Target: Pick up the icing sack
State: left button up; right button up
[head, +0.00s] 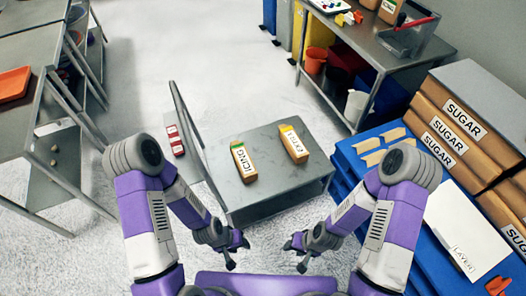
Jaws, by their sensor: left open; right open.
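The icing sack (243,161), a tan bag with a white label reading "ICING", lies on the left part of a grey metal cart (258,199). A similar sack (293,144) lies to its right on the same cart; its label is hard to read. My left gripper (238,258) is open and empty, in front of the cart's near edge, apart from the icing sack. My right gripper (294,257) is open and empty, also in front of the cart, to the right of the left one.
The cart's upright handle (186,122) stands at its left side. Metal tables stand at the left and back right. Open floor (190,50) lies behind the cart.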

aim_at(244, 163)
jog(key=z, duration=1.4)
jog(key=i, duration=0.85)
jog(key=u, duration=2.75)
jog(key=i, duration=0.5)
jog(key=u, duration=0.05)
